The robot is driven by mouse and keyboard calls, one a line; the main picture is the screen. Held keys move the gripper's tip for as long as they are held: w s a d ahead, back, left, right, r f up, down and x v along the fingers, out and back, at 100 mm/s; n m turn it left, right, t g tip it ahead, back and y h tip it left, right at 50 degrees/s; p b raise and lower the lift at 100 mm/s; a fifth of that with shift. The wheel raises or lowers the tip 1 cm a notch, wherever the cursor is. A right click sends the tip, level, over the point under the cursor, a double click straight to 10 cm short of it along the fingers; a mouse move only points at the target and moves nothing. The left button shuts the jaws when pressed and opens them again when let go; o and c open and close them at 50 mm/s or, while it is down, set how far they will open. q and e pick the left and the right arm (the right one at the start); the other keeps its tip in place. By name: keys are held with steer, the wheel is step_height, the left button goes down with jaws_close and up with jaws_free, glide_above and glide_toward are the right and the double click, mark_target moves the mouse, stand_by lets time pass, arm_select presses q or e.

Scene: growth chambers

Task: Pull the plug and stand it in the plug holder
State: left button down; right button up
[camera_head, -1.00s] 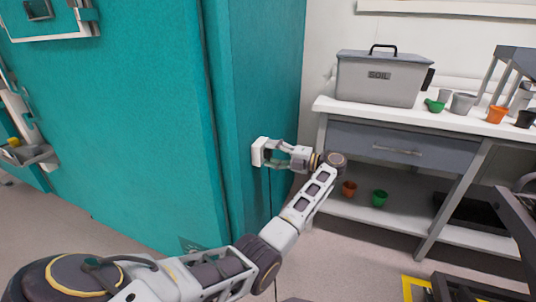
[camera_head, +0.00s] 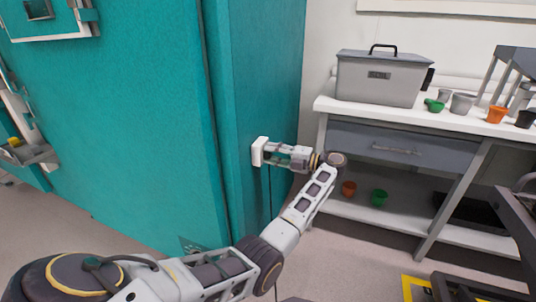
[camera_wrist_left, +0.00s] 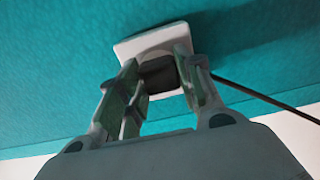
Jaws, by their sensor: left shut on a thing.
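The black plug (camera_wrist_left: 158,76) sits at a white wall socket (camera_wrist_left: 130,48) on the side of the teal chamber. The socket also shows in the head view (camera_head: 259,151). My left gripper (camera_wrist_left: 160,88) is shut on the plug, with a finger on each side of it; it also shows in the head view (camera_head: 272,155). A dark cord (camera_wrist_left: 262,94) runs off to the right in the wrist view and hangs down the chamber side in the head view. I cannot tell whether the plug is fully seated. I do not make out the plug holder. My right gripper is not in view.
The teal chamber (camera_head: 130,120) fills the left. A workbench (camera_head: 330,106) on the right bears a grey soil bin (camera_head: 378,85) and several small pots. Pots also stand on its lower shelf. A dark frame (camera_head: 515,220) stands at the right edge.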

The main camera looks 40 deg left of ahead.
arm_select(q)
steer(key=shift+b+v, duration=1.05)
steer(key=shift+v, duration=1.95)
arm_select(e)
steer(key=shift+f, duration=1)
